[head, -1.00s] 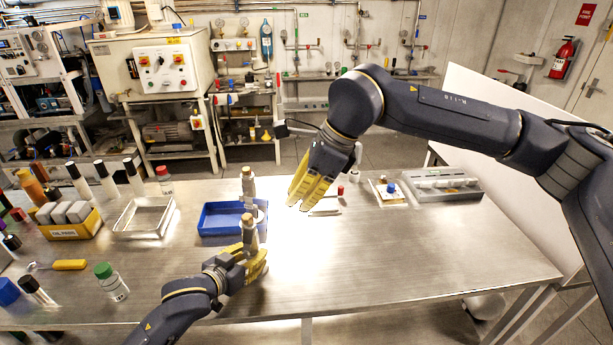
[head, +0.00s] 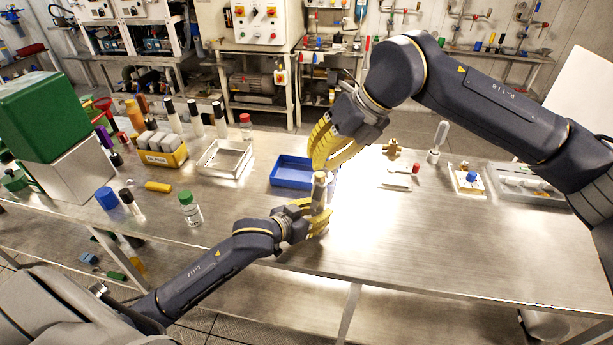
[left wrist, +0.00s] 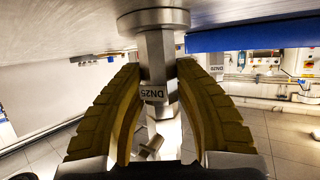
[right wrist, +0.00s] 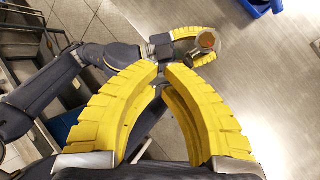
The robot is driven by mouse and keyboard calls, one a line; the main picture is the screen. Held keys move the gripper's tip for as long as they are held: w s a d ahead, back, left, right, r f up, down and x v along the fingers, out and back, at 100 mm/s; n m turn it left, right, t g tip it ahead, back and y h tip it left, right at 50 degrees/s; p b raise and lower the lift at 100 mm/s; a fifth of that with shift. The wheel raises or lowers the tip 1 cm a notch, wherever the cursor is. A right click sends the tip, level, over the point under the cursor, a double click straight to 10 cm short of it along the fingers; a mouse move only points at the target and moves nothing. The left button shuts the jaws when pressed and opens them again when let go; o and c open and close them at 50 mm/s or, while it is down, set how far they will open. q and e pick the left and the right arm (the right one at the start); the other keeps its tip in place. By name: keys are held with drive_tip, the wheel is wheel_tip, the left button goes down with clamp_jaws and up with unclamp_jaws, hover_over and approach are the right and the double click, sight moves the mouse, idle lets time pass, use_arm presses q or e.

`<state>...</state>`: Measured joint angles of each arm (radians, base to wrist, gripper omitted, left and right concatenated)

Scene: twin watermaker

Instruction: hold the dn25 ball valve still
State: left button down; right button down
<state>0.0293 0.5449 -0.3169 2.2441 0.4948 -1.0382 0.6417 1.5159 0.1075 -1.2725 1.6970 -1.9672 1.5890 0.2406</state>
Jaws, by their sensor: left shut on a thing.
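The DN25 ball valve (head: 319,190) is upright at the worktop, grey with a brass-coloured top. My left gripper (head: 313,214) is shut on its body from the left. In the left wrist view, which is upside down, the valve (left wrist: 155,45) shows its DN25 label between the two yellow fingers, its wide end at the table surface. My right gripper (head: 326,160) is just above and behind the valve's top, fingertips nearly together, with nothing seen between them. In the right wrist view the valve's round end (right wrist: 206,41) lies beyond the right fingertips, apart from them.
A blue tray (head: 287,180) lies behind the valve, partly hidden by my right gripper. A metal tray (head: 222,158), yellow box (head: 165,158) and green-capped bottle (head: 190,210) stand left. A brass fitting (head: 391,149) and red-capped piece (head: 400,180) lie right. The front right worktop is clear.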

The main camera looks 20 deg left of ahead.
drive_tip(key=a+m, duration=0.3)
drive_tip(key=m, duration=2.4)
hover_over(316, 199)
drive_tip(key=a, duration=0.3)
wheel_tip(316, 199, down, 8)
drive_tip(key=shift+w+d+t, duration=0.15)
drive_tip(key=shift+w+t, duration=0.15)
drive_tip(key=shift+t, duration=0.1)
drive_tip(key=shift+f, duration=0.1)
drive_tip(key=shift+d, duration=0.1)
